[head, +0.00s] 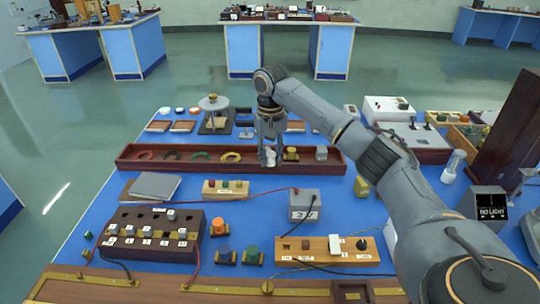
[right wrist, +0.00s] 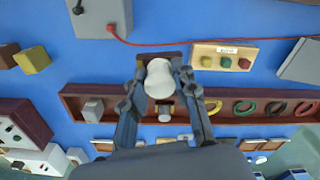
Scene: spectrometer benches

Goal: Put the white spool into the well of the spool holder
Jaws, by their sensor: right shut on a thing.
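The white spool (right wrist: 158,78) is between the two fingertips of my right gripper (right wrist: 156,72), seen from above in the right wrist view. In the head view my right gripper (head: 268,145) points down over the long dark red tray, and the spool (head: 270,157) shows pale between its fingers. The gripper is shut on it. I cannot tell for certain whether its base touches anything. A small brown block (right wrist: 175,56) shows behind the spool in the wrist view, partly hidden by it. I cannot tell which thing is the spool holder or see its well. My left gripper is out of view.
The long tray (head: 190,166) holds several rings, a brass-and-dark piece (head: 291,154) and a grey cube (head: 321,152). In front stand a grey box (head: 304,203), a button block (head: 225,188) and an orange-topped piece (head: 218,226). Some blue mat (head: 350,205) is bare.

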